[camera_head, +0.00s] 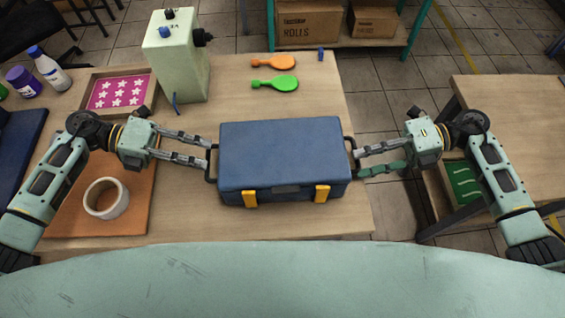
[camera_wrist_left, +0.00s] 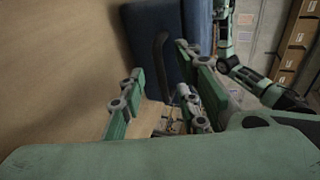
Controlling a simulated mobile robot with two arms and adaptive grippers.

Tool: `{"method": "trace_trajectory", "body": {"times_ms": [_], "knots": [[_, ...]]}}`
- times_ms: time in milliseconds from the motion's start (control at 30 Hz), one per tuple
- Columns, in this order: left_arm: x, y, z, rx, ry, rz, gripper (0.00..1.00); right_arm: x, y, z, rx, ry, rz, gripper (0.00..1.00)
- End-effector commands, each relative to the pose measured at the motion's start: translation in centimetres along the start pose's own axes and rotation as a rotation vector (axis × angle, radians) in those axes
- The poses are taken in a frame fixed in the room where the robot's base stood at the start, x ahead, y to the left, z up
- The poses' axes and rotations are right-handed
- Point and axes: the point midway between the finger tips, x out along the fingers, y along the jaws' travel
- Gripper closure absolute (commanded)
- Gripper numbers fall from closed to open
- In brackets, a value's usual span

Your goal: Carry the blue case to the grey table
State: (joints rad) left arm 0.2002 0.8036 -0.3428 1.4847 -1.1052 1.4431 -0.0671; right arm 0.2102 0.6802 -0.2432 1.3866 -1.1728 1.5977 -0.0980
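The blue case (camera_head: 285,155) with yellow latches lies flat on the wooden table, a dark handle at each end. My left gripper (camera_head: 208,156) is at the case's left handle, its two fingers spread. In the left wrist view the case (camera_wrist_left: 165,40) stands beyond the spread fingers (camera_wrist_left: 158,80), and the dark handle (camera_wrist_left: 161,62) shows between them, not clamped. My right gripper (camera_head: 358,163) is at the right handle (camera_head: 349,145) with its fingers apart. How far the handles reach between the fingers is hard to tell. No grey table top is in view.
Another wood-topped table (camera_head: 510,110) stands right, across a floor gap.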

Motion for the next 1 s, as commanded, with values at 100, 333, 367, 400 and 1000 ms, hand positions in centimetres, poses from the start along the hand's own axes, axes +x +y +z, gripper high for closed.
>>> {"method": "trace_trajectory", "body": {"times_ms": [100, 333, 367, 400, 1000], "knots": [[0.62, -0.04, -0.03, 0.0, 0.0, -0.001, 0.7, 0.64, 0.05, -0.01, 0.0, 0.0, 0.001, 0.7], [0.74, -0.01, -0.03, -0.001, 0.001, 0.0, 0.7, 0.74, 0.03, -0.01, 0.0, 0.0, 0.0, 0.7], [0.74, -0.01, -0.04, -0.001, 0.001, 0.0, 0.7, 0.74, 0.03, -0.01, 0.0, 0.0, 0.0, 0.7], [0.73, 0.0, -0.04, -0.001, 0.001, 0.0, 0.7, 0.73, 0.03, 0.0, 0.0, 0.0, 0.0, 0.7], [0.69, 0.11, -0.04, -0.001, 0.0, 0.003, 1.0, 0.68, 0.01, 0.0, -0.002, 0.0, -0.001, 1.0]]}}
